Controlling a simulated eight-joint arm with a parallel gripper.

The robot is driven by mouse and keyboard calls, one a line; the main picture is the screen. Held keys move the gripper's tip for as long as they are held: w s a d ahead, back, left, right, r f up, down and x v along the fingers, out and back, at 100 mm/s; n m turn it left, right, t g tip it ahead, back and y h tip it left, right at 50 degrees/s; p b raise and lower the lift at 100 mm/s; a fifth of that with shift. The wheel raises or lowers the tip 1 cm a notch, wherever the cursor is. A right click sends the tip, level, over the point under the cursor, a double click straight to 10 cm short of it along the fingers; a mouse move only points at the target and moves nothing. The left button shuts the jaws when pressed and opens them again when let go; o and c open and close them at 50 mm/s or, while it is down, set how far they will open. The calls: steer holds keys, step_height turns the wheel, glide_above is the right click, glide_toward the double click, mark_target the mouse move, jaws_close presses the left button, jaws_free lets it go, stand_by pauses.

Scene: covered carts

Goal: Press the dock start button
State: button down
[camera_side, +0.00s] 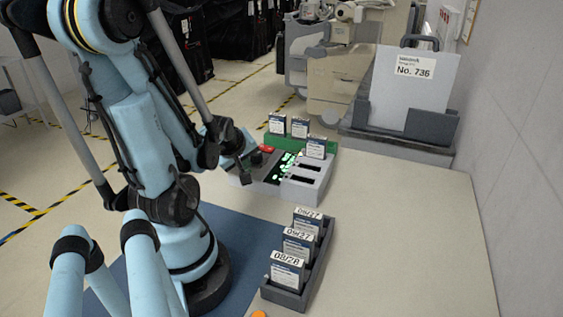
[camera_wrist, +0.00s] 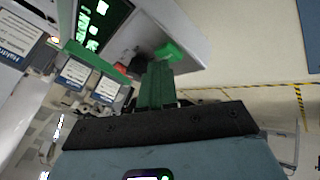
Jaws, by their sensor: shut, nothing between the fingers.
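The grey dock (camera_side: 309,190) stands on the table with a lit green display (camera_side: 284,167). It also shows in the wrist view (camera_wrist: 185,22). A bright green button (camera_wrist: 170,50) is on the dock's face in the wrist view, just beyond my fingertips. Whether the fingers touch it I cannot tell. A red part (camera_wrist: 125,70) lies left of it and also shows in the side view (camera_side: 266,149). My gripper (camera_side: 246,178) is shut and empty, pointing down at the dock's left end. Its fingers look dark green in the wrist view (camera_wrist: 158,68). In the side view it hides the green button.
Several labelled cartridges (camera_side: 315,148) stand at the dock and its green rear rack. A dark tray (camera_side: 316,272) in front holds 3 more with date tags. A grey stand with a panel marked No. 736 (camera_side: 414,85) is at the back right. The table's right side is clear.

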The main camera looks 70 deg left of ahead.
steer(key=shift+r, duration=0.7)
steer(key=shift+r, duration=2.5)
step_height(320, 180, up, 7)
steer(key=w+d+f+m+t+h, duration=0.1)
steer(key=w+d+m+h, duration=0.1)
steer(key=d+m, duration=0.4)
steer(key=w+d+f+m+t+h, duration=0.1)
steer(key=w+d+m, duration=0.4)
steer(key=d, duration=0.5)
steer(key=w+d+f+m+h, duration=0.2)
steer(key=w+d+m+h, duration=0.1)
steer(key=d+m, duration=0.5)
steer(key=shift+w+f+m+t, duration=0.15)
steer(key=shift+w+m+t, duration=0.15)
steer(key=shift+m+t, duration=0.15)
